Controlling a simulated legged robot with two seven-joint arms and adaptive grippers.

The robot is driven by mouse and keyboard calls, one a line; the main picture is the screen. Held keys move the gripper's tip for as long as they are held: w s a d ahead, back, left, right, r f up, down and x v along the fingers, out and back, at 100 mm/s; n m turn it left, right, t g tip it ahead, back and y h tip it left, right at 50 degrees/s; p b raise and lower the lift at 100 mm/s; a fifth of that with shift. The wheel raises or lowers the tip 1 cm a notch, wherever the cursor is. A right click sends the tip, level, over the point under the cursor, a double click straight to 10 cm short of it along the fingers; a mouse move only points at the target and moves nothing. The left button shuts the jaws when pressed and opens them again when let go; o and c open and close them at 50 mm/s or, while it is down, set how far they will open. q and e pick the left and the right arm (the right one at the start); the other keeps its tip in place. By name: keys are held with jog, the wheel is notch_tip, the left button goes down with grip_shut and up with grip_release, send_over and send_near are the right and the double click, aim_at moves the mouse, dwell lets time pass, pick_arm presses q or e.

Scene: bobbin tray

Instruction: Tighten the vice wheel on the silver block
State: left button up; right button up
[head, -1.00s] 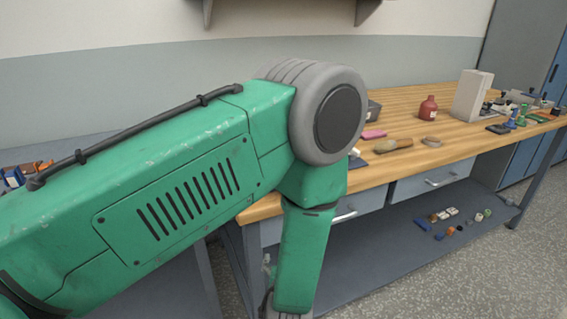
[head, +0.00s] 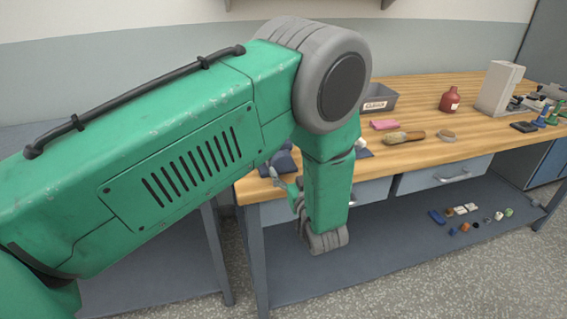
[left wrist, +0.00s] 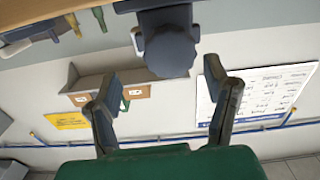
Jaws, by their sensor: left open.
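A blue-grey shape (head: 283,160), which looks like part of the vice, stands at the bench's near left edge in the head view, mostly behind my left arm. In the left wrist view a dark blue-grey rounded body (left wrist: 170,50), likely the vice, hangs from the top of the tilted picture. My left gripper (head: 274,174) is small and partly hidden at the bench edge, near the vice. My right gripper is not in view.
Several small parts lie on the lower shelf (head: 390,235). A wall poster (left wrist: 262,95) shows behind the gripper.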

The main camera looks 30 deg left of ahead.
aim_at(283, 164)
pick_arm(q)
jog(key=shift+x, duration=1.1)
jog(key=shift+g, duration=0.3)
jog(key=a, duration=0.3)
jog(key=a+f, duration=0.1)
jog(key=shift+w+a+f, duration=0.15)
jog(key=shift+w+a, duration=0.15)
jog(key=shift+w+d, duration=0.1)
jog(key=c, duration=0.5)
jog(key=d, duration=0.2)
jog(key=shift+d+r, duration=0.4)
jog(key=c, duration=0.7)
jog(key=shift+o, duration=0.3)
jog(key=shift+a+r, duration=0.1)
jog(key=shift+a, duration=0.25)
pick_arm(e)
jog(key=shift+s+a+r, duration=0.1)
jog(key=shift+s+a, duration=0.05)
